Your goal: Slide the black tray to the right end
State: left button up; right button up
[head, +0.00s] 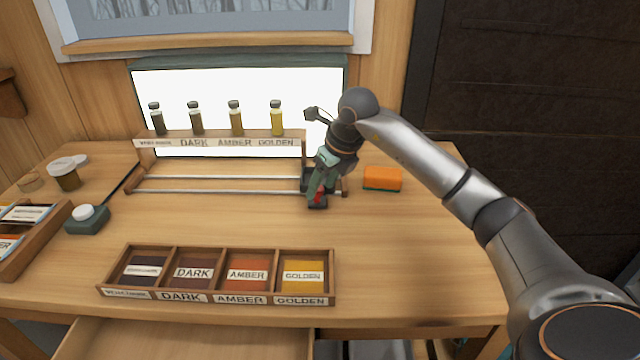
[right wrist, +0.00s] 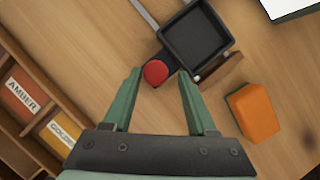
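The black tray (right wrist: 195,38) is a square, shallow, empty tray on two metal rails (head: 220,178). It sits near the rails' right end, a small gap from the wooden end block (right wrist: 221,72). Its red knob (right wrist: 155,72) is on a dark tab at the front. In the head view the tray (head: 306,180) is partly hidden by my right gripper (head: 317,190). My right gripper is open, with its green fingers on either side of the knob in the right wrist view, showing gaps. Whether the fingertips are level with the knob is unclear. My left gripper is out of view.
An orange sponge (head: 382,178) lies right of the rails. Several syrup bottles stand on a labelled rack (head: 220,142) behind. A wooden sorting box (head: 215,298) with labelled compartments is in front. A dark jar (head: 66,176) stands at left. The table right of the sorting box is clear.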

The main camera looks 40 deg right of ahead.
jog(key=shift+o, duration=0.5)
jog(key=shift+a, duration=0.1)
jog(key=v, duration=1.2)
jog(key=shift+r, duration=0.2)
jog(key=shift+s, duration=0.15)
